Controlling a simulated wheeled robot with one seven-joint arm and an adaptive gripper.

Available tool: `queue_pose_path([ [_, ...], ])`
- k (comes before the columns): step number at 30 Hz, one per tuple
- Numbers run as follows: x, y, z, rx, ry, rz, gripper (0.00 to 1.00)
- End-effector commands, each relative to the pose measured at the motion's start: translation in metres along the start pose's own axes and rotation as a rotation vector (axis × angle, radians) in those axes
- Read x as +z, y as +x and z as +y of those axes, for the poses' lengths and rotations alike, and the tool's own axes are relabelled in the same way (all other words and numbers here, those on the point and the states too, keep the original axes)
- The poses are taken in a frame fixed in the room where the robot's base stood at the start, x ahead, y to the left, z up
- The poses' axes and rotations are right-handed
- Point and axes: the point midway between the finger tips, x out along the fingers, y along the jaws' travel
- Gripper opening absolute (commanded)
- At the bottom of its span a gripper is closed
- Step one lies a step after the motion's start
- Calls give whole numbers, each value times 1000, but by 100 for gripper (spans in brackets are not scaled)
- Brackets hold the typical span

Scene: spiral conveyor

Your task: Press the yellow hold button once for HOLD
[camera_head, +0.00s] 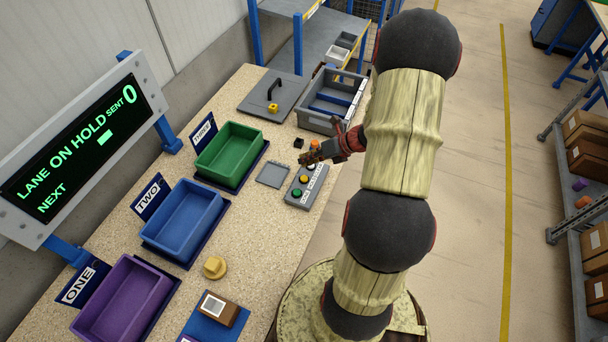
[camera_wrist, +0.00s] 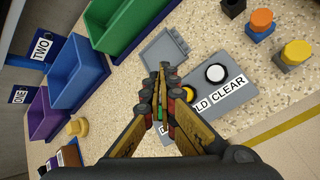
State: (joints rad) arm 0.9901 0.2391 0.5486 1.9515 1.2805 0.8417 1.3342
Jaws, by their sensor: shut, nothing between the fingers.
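A grey button box (camera_head: 303,196) lies on the speckled table, with a green button (camera_head: 297,193), a yellow hold button (camera_head: 304,179) and a white button (camera_head: 311,167) in a row. My gripper (camera_head: 304,160) is shut and empty above the far end of the box. In the wrist view my shut fingers (camera_wrist: 160,75) cover part of the box (camera_wrist: 235,92) and its labels; "LD" and "CLEAR" show beside the white button (camera_wrist: 215,73). I cannot tell whether the fingers touch anything.
The display (camera_head: 80,142) reads "LANE ON HOLD", "SENT 0". A small grey tray (camera_head: 273,175) lies beside the box. Green (camera_head: 229,150), blue (camera_head: 182,216) and purple (camera_head: 125,300) bins stand left. An orange knob (camera_wrist: 262,20) and another yellow knob (camera_wrist: 297,52) stand near the box.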

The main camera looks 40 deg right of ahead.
Motion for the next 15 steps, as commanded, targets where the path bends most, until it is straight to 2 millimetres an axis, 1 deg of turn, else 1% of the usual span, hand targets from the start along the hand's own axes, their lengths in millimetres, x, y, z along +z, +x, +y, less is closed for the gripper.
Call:
queue_pose_path([
  [5, -1, 1, -1, 0, 1, 1, 0],
  [15, -1, 2, 1, 2, -2, 3, 19],
])
